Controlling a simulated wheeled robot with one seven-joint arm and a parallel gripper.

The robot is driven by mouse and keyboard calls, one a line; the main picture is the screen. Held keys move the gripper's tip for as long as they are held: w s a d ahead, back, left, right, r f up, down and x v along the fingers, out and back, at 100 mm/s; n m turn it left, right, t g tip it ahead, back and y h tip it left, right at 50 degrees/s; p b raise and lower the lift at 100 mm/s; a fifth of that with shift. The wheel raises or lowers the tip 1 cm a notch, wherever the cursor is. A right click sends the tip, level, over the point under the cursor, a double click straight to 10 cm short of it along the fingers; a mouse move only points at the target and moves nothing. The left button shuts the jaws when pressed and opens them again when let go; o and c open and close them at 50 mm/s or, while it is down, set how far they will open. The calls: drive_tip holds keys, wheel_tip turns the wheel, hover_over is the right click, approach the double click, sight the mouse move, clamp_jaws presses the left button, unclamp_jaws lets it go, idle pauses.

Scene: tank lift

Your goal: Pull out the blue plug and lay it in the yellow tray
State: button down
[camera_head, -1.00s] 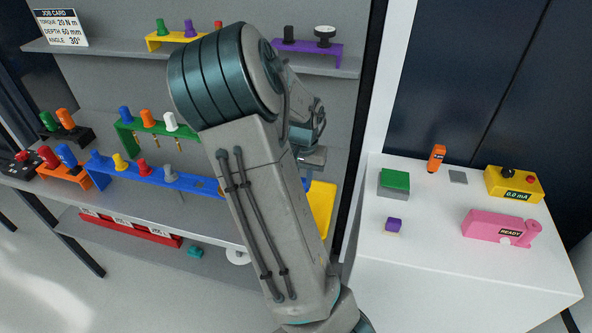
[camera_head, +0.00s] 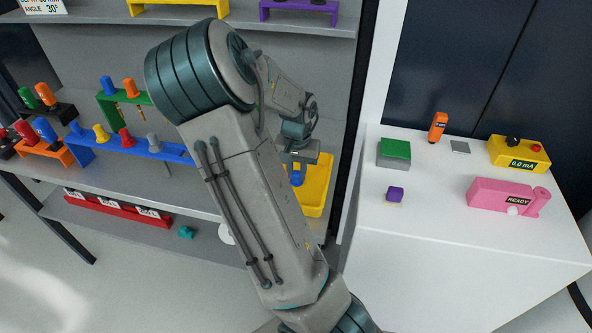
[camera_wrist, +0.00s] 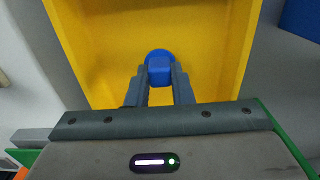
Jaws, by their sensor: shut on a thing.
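A blue plug (camera_wrist: 160,68) is between the fingertips of my gripper (camera_wrist: 160,82) in the wrist view, and the jaws are shut on it. The plug also shows in the head view (camera_head: 297,178), just below my gripper (camera_head: 298,168). The yellow tray (camera_wrist: 242,50) lies beneath the plug in the wrist view, with its floor and side walls around it. In the head view the yellow tray (camera_head: 322,180) is partly hidden by my arm. I cannot tell whether the plug touches the tray floor.
A blue rack (camera_head: 160,148) with several coloured plugs stands left of my arm on the shelf. A purple rack (camera_head: 290,8) is on the upper shelf. A white cabinet at right carries a green-topped block (camera_head: 394,150), a pink device (camera_head: 500,195) and a yellow meter (camera_head: 520,153).

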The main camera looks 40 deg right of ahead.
drive_tip(key=c, duration=1.2)
unclamp_jaws()
wheel_tip(320, 180, up, 14)
drive_tip(key=shift+f+p, duration=0.1)
drive_tip(key=shift+p, duration=0.45)
drive_tip(key=shift+a, duration=0.1)
drive_tip(key=s+a+n+t, duration=0.1)
drive_tip(key=s+a+n, duration=0.2)
drive_tip(key=a, duration=0.4)
drive_tip(key=s+a+r+n+t, duration=0.1)
drive_tip(key=s+a+n, duration=0.2)
drive_tip(key=s+a, duration=0.3)
drive_tip(key=s+a+n+t, duration=0.1)
drive_tip(key=s+a+n, duration=0.2)
drive_tip(key=s+a, duration=0.2)
drive_tip(key=shift+s+a+r+n, duration=0.1)
drive_tip(key=shift+a+r+n, duration=0.1)
drive_tip(key=shift+a, duration=0.55)
drive_tip(key=shift+s+a+r+n, duration=0.1)
drive_tip(key=shift+a+r, duration=0.05)
drive_tip(key=shift+a, duration=0.6)
